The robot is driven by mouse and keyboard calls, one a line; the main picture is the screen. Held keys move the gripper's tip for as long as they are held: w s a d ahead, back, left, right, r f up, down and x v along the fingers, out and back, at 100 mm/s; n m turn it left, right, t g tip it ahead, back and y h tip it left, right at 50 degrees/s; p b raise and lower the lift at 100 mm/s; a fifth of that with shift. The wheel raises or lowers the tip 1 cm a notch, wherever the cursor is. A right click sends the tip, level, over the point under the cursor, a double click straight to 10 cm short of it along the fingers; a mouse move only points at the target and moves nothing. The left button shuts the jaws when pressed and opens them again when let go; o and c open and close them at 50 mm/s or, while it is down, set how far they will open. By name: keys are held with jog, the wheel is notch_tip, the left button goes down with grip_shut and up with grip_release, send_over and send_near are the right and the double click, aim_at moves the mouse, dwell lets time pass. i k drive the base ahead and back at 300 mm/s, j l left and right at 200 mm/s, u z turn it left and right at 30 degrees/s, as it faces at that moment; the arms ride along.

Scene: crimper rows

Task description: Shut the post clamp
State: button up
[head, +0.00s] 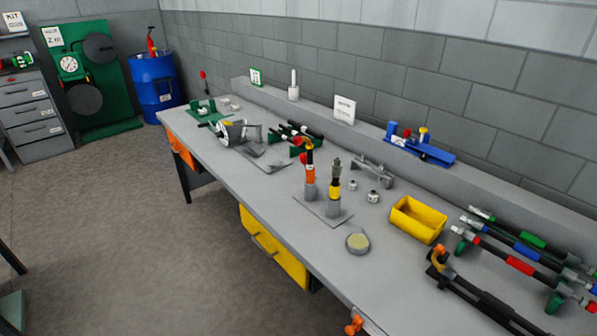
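I cannot tell for certain which thing is the post clamp. At the far left end of the workbench (230,180), a green fixture (205,112) has an upright lever with a red knob (202,75). It is too small to tell whether it is open or shut. Nearer, on a grey plate (318,211), stand a post with an orange and black upper part (310,173) and a post with a yellow band and dark top (334,190). Both are upright. Small orange parts (354,325) show at the bench's front edge. My gripper is not in view.
A yellow bin (417,219), a round tin (357,243) and long black-handled tools (520,265) occupy the right part of the bench. A grey-white device (238,132) lies left of centre. A blue drum (156,84) stands beyond. The floor (120,230) in front is clear.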

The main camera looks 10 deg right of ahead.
aim_at(302, 155)
jog(key=i+j, duration=0.55)
jog(key=i+j+u, duration=0.15)
jog(key=i+j, duration=0.35)
jog(key=i, duration=0.2)
jog(key=i+j, duration=0.45)
jog(key=i, duration=0.2)
jog(key=j+u, duration=0.05)
